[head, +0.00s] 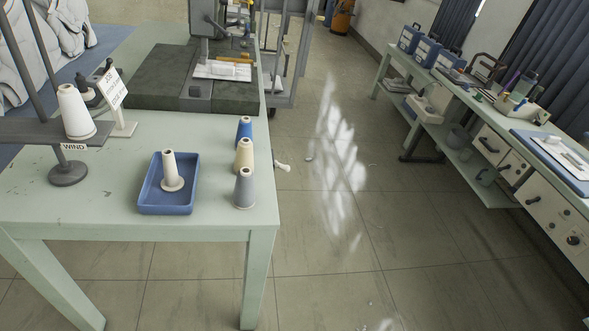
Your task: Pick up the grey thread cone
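The grey thread cone (243,189) stands upright near the front right corner of the pale green table (100,218). It is the nearest in a row of cones along the table's right edge. A cream cone (244,155) stands just behind it, and a blue cone (244,131) behind that. A blue tray (150,200) sits to its left, with a white spindle on a round base (170,172) in it. My gripper does not show in the head view.
A white cone (75,112) sits on a grey stand at the left, beside a small sign (112,90). A machine on a dark slab (150,78) stands at the back. Open floor (330,210) separates the table from a right-hand workbench (480,125).

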